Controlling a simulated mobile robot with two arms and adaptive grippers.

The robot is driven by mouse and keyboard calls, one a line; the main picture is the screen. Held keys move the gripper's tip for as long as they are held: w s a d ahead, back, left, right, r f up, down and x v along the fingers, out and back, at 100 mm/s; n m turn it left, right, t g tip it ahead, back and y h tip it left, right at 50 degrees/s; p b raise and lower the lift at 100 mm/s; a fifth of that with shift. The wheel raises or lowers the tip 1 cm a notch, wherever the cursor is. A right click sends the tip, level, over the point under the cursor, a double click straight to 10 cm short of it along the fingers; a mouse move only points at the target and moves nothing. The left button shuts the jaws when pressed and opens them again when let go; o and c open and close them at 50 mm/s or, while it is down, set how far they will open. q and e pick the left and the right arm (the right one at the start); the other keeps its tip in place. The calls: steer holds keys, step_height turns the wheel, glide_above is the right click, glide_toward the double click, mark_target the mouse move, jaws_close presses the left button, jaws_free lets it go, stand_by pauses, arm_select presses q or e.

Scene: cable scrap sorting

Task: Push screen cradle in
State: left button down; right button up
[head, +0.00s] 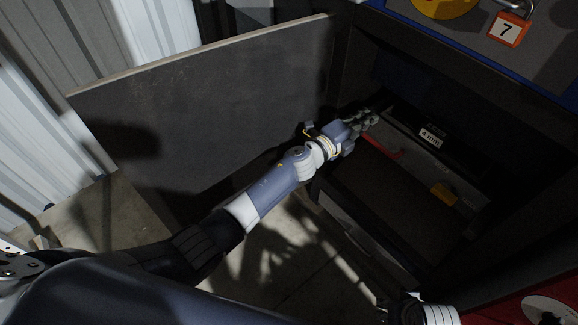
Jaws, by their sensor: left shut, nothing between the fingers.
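The screen cradle looks like the grey tray-like unit (405,150) inside the dark cabinet at the right, with a white "4 mm" label (431,137) at its far part. A red strip (382,147) and a yellow tab (443,194) show at its near edge. My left gripper (372,119) is shut and empty, reaching into the cabinet opening at the cradle's left end. Whether its fingertips touch the cradle is too dark to tell. My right gripper (388,309) shows only in part at the bottom edge; its jaws are unclear.
A large grey door panel (210,110) stands open left of the cabinet. A dark shelf (385,195) lies in front of the cradle. An orange padlock marked 7 (507,30) hangs at the top right. Concrete floor (290,255) shows below.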

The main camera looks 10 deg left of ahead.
arm_select(q)
steer(key=shift+s+a+r, duration=0.15)
steer(key=shift+s+a, duration=0.05)
steer(key=shift+a, duration=0.05)
steer(key=v, duration=1.1)
steer(key=shift+s, duration=0.2)
